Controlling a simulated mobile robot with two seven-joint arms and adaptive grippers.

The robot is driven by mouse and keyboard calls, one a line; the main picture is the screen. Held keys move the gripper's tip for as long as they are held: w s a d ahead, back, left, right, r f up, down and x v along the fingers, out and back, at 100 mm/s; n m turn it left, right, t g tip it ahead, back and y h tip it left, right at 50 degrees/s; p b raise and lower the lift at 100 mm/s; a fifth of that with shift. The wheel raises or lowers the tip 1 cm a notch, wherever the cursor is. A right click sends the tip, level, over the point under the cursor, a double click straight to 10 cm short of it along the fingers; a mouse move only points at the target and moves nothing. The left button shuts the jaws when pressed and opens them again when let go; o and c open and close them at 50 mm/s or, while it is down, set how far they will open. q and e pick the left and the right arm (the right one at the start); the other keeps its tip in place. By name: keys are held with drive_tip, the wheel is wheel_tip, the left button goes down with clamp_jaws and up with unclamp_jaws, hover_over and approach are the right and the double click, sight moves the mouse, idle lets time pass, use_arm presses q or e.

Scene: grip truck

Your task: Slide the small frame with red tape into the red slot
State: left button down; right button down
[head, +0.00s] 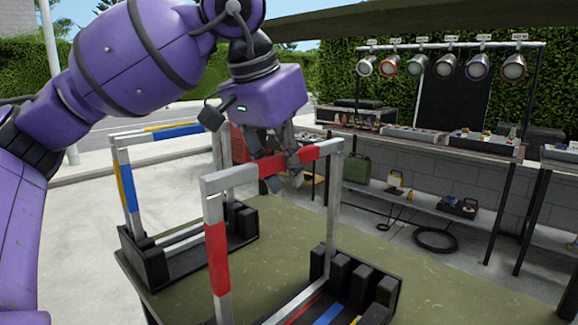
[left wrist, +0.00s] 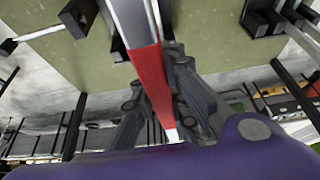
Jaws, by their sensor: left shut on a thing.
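The small silver frame with red tape (head: 216,258) stands upright in the middle of the head view, with red on its left post and top bar. My left gripper (head: 285,172) is shut on its top bar at the red tape. In the left wrist view the red-taped bar (left wrist: 150,75) runs between the fingers of my left gripper (left wrist: 160,105). Below the frame is a black slotted rack (head: 385,290) with red, blue and yellow stripes. The left post's foot is cut off by the picture edge, and I cannot tell whether the frame is seated in the red slot.
A shelf (head: 425,170) with equipment and a lamp rail (head: 450,45) stand behind. Bare green surface lies between the racks.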

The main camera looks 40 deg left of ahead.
use_arm(q)
drive_tip(key=shift+f, duration=0.35)
idle(0.5)
drive_tip(key=c, duration=1.7)
unclamp_jaws()
drive_tip(key=shift+o, duration=0.2)
drive_tip(key=v, duration=0.8)
drive_tip(key=shift+d, duration=0.1)
drive_tip(key=shift+v, duration=1.95)
